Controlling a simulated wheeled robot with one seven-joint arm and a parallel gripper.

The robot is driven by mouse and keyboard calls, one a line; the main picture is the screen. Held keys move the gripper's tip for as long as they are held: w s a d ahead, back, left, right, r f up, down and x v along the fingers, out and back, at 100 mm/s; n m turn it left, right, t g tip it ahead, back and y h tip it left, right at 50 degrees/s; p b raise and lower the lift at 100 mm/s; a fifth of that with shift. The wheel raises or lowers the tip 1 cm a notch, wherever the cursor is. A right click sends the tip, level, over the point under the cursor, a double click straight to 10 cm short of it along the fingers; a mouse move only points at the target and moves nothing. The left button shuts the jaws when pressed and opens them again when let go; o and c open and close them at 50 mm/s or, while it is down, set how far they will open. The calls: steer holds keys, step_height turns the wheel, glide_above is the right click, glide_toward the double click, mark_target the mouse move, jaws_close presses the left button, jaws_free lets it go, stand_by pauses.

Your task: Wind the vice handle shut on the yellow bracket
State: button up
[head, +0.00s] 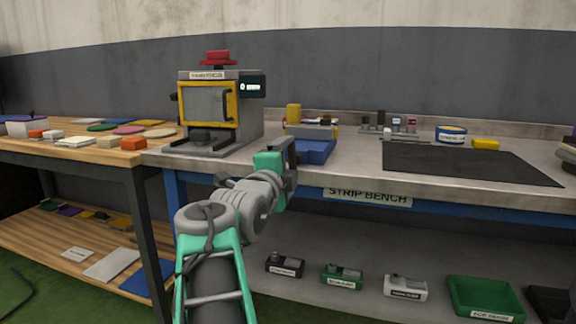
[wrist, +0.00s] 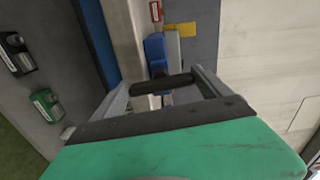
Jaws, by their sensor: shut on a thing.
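The blue vice (head: 316,151) with grey jaws stands at the front edge of the strip bench. The yellow bracket (head: 293,114) stands upright at the vice's jaws, its lower part hidden. In the wrist view, the vice (wrist: 155,55) and the yellow bracket (wrist: 180,29) lie beyond my fingers. My gripper (head: 291,155) is in front of the vice, at the bench edge. In the wrist view, my gripper (wrist: 164,86) is shut on a dark bar, which looks like the vice handle (wrist: 166,83). The head view hides the handle behind my gripper.
A grey machine with a yellow-framed door (head: 208,105) stands left of the vice. A black mat (head: 465,165), a blue-and-yellow tin (head: 451,135) and a yellow block (head: 486,144) are to the right. The lower shelf holds a green bin (head: 485,296) and several small labelled items.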

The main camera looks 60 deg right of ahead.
steer(key=shift+m, duration=0.3)
steer(key=o, duration=1.2)
steer(key=shift+c, duration=0.2)
